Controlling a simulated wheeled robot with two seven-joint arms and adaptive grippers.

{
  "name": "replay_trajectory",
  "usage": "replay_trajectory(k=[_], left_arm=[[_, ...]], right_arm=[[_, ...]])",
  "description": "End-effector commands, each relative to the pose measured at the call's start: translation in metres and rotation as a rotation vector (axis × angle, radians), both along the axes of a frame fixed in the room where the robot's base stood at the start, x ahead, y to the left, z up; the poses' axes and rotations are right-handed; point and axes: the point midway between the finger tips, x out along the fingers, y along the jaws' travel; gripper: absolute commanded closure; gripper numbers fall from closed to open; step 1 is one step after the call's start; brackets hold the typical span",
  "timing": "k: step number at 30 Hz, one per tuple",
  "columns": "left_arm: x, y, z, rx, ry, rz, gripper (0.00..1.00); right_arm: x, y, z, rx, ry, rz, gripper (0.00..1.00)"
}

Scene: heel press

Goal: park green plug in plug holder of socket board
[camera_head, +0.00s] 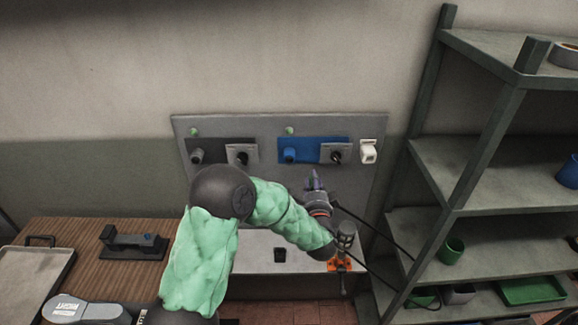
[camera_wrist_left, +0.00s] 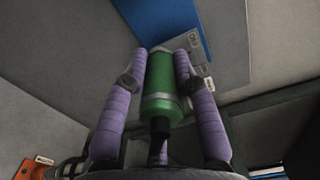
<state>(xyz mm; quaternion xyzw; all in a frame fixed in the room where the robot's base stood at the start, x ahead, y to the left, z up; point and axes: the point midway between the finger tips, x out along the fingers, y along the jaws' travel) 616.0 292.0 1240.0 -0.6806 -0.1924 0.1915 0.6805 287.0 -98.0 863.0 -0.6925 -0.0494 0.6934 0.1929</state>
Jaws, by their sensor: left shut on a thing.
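My left gripper (camera_head: 314,182) is in front of the socket board (camera_head: 225,125), below its blue panel (camera_head: 312,144). In the left wrist view, the left gripper (camera_wrist_left: 167,58) has its purple padded fingers closed on both sides of the green plug (camera_wrist_left: 161,85), which has grey bands. The plug's far end points toward the board and looks clear of it. I cannot make out the plug itself in the head view. I cannot tell for sure which fitting is the plug holder. My right gripper is not in view.
A black panel (camera_head: 220,146) and a white box (camera_head: 368,152) are on the board. An orange piece (camera_head: 338,265) sits below my wrist. A dark cable (camera_head: 375,229) runs to the right. A shelf rack (camera_head: 481,150) stands at right, a wooden table (camera_head: 90,235) at left.

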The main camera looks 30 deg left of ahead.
Motion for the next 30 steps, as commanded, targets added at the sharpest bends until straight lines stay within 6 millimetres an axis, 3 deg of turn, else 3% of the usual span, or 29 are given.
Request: replay_trajectory(k=[30], left_arm=[[0.037, -0.060, 0.000, 0.001, 0.001, -0.001, 1.00]], right_arm=[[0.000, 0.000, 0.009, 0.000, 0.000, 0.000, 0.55]])
